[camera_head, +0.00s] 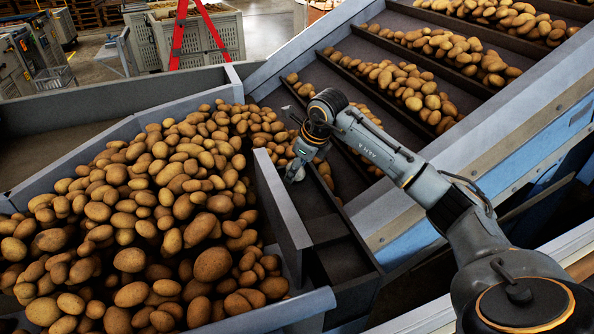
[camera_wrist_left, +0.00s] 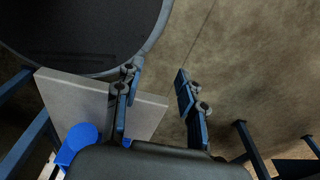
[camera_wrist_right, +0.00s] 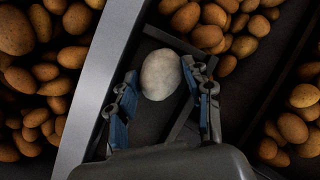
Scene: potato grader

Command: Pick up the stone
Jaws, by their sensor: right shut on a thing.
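The stone (camera_wrist_right: 161,74) is a pale, rounded lump, lighter than the brown potatoes. In the right wrist view it sits between the two fingertips of my right gripper (camera_wrist_right: 162,90), which is shut on it. In the head view my right gripper (camera_head: 294,172) reaches down at the dark channel beside the potato bin; the stone cannot be told apart from the fingers there. My left gripper (camera_wrist_left: 155,88) shows only in its own wrist view. Its fingers are apart with nothing between them, above bare floor.
A grey-walled bin (camera_head: 272,200) full of potatoes (camera_head: 170,210) is left of my right gripper. A slatted conveyor (camera_head: 345,48) with rows of potatoes rises behind it. A flat grey wall (camera_wrist_right: 100,80) runs close beside the gripper's left finger.

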